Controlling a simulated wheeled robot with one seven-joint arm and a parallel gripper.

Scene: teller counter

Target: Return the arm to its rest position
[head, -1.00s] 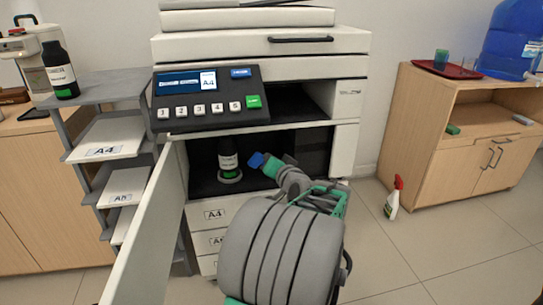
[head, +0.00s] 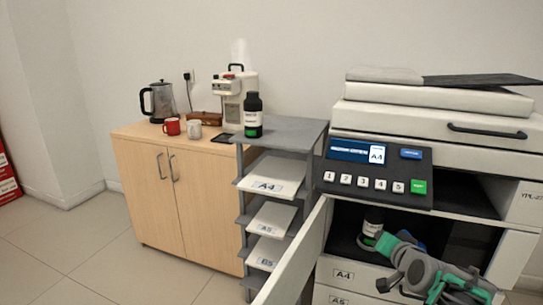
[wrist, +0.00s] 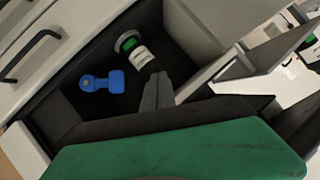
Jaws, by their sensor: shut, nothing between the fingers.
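My gripper (wrist: 158,92) is shut and empty; its grey fingers show in the wrist view. In the head view my grey and green arm is at the lower right, in front of the printer's open bay, and the fingertips are hard to make out. Inside the bay stands a dark bottle with a white label (wrist: 142,52), which also shows in the head view (head: 373,228), partly covered by my arm. A blue lever (wrist: 103,81) is in the bay to the left of the bottle in the wrist view. My fingers appear apart from both.
The printer's open door (head: 295,258) stands out at the left of the bay. A grey paper rack (head: 300,133) with another dark bottle (head: 253,118) stands beside it. A wooden cabinet (head: 190,205) holds mugs and a kettle. The floor at front left is clear.

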